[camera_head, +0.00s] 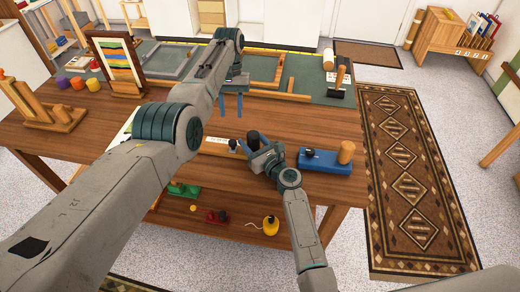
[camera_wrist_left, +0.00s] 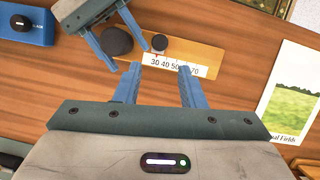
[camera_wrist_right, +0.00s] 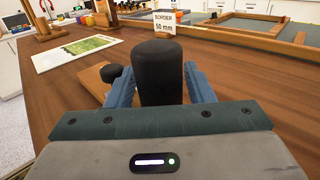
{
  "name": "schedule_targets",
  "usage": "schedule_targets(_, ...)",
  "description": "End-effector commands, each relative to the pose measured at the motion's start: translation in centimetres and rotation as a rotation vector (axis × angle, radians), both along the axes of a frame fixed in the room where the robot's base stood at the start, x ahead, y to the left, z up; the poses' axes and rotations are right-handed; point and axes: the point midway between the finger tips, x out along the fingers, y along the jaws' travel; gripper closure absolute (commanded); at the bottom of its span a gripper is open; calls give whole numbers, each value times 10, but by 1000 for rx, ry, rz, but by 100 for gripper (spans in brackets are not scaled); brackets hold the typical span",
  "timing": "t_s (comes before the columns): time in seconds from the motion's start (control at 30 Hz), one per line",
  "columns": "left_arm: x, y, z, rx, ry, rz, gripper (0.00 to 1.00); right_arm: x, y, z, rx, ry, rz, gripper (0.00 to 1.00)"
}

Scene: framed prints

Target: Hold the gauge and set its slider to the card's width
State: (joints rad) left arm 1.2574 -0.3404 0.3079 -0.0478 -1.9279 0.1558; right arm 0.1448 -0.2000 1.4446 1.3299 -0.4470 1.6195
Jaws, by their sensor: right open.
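The gauge (camera_wrist_left: 205,60) is a wooden strip on the table with a white scale, a large dark knob (camera_wrist_left: 117,42) at one end and a small dark slider knob (camera_wrist_left: 159,43). A red mark by the slider sits near the 30 end. The card (camera_wrist_right: 165,22) reads "BORDER 50 mm" in the right wrist view. My right gripper (camera_head: 262,152) is open, its fingers on either side of the large knob, which also shows in the right wrist view (camera_wrist_right: 160,75). Whether they touch it is unclear. My left gripper (camera_head: 231,106) is open and empty above the table, near the scale in its wrist view.
A blue block (camera_head: 325,162) with a wooden knob is right of the gauge. A landscape print (camera_wrist_left: 290,92) lies on the other side. Wooden frame pieces (camera_head: 265,94) lie on the green mat (camera_head: 310,90) at the back. My left arm hides part of the table.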

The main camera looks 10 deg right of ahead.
Motion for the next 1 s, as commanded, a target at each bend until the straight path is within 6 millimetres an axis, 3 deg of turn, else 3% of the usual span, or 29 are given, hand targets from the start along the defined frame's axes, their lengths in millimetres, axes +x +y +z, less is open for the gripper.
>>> schedule_targets(0.4,0,0,0,0,0,0,64,9,5,0,0,0,0,52)
schedule_targets(0.43,0,0,0,0,0,0,64,9,5,0,0,0,0,54)
schedule_targets(0.67,0,0,0,0,0,0,64,9,4,0,-1,0,0,99)
schedule_targets(0.7,0,0,0,0,0,0,56,9,4,0,-1,0,0,99)
schedule_targets(0.87,3,2,-11,-58,-13,-13,55,9,4,0,-1,0,0,99)
schedule_targets(1.0,10,9,-38,-221,-69,-55,55,9,4,0,-1,0,0,99)
